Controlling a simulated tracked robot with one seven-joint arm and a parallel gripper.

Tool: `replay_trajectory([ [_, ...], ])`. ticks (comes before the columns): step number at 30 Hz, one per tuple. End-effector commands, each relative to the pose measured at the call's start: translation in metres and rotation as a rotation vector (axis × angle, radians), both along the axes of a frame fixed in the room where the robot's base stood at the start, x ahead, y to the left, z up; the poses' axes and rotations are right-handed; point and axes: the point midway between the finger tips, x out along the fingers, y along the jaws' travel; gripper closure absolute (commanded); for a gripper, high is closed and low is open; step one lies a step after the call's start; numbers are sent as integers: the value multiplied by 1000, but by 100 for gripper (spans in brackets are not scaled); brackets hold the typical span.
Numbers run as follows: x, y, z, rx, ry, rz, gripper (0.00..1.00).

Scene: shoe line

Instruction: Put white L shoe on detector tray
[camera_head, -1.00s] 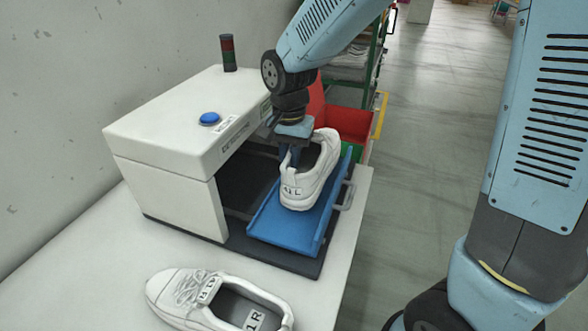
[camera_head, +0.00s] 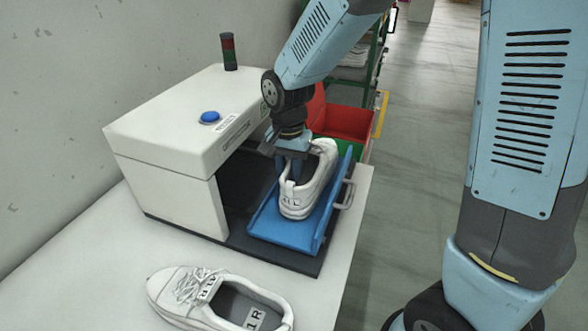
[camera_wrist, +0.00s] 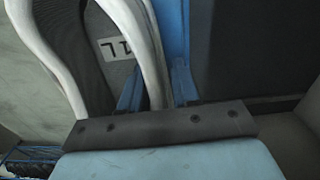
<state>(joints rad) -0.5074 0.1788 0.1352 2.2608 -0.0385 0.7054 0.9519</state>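The white L shoe (camera_head: 312,185) rests on the blue detector tray (camera_head: 268,222), heel toward the camera. My gripper (camera_head: 291,172) is at the shoe's left rim near the heel. In the wrist view, my gripper's two blue fingers (camera_wrist: 158,90) stand on either side of the shoe's side wall (camera_wrist: 150,50). They look spread, with a small gap on the right side of the wall. The L label (camera_wrist: 116,48) shows inside the shoe. The fingertips are partly hidden by the shoe.
The white detector box (camera_head: 165,150) with a blue button (camera_head: 209,117) stands left of the tray. A white R shoe (camera_head: 222,300) lies on the table (camera_head: 110,265) in front. Red (camera_head: 345,122) and green (camera_head: 350,150) bins are behind the tray.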

Motion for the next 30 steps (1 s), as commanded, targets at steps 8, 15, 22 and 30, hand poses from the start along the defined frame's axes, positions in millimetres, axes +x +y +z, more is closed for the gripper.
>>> replay_trajectory([
  [8,0,0,0,0,0,-1,61],
  [15,1,0,15,1,-2,-1,61],
  [22,1,0,58,3,-4,-1,61],
  [30,1,0,104,1,-2,-2,61],
])
